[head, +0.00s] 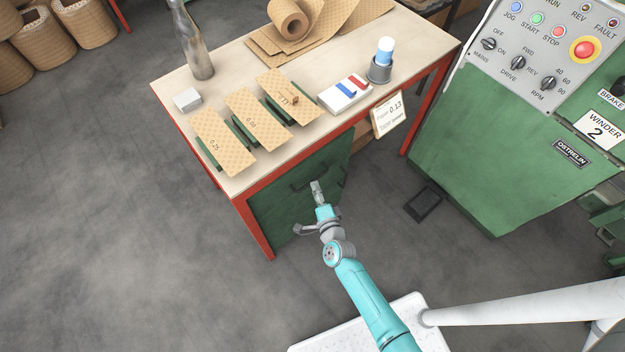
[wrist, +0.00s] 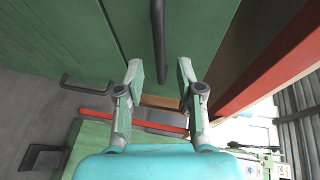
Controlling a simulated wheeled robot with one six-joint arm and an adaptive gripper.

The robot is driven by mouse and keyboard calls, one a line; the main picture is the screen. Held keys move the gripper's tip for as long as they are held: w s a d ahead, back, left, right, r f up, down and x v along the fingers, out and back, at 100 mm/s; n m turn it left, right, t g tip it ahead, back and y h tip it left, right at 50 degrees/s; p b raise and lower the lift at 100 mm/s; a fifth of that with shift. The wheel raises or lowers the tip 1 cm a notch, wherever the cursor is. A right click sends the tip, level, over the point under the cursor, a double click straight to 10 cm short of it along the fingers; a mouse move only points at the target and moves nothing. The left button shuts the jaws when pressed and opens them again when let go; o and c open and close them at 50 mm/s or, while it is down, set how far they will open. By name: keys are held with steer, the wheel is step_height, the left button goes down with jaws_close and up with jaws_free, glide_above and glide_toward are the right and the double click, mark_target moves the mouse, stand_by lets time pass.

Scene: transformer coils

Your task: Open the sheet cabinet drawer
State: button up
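The green sheet cabinet (head: 275,205) stands under the red-framed table and its front faces me. Its front also fills the top of the wrist view (wrist: 60,40). A dark bar handle (wrist: 157,40) runs up the picture there, its lower end between my fingers in the picture. Whether it touches either finger I cannot tell. A second dark handle (wrist: 85,82) shows farther left. My gripper (wrist: 159,78) is open, with one finger on each side of the handle. In the head view my gripper (head: 317,190) is at the cabinet front and hides part of it.
The red table leg (head: 253,228) stands left of the cabinet. The green winder machine (head: 480,150) stands right. Grey floor (head: 150,240) is clear at left.

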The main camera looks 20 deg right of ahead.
mark_target(313, 180)
steer(key=shift+x, duration=2.4)
jaws_close()
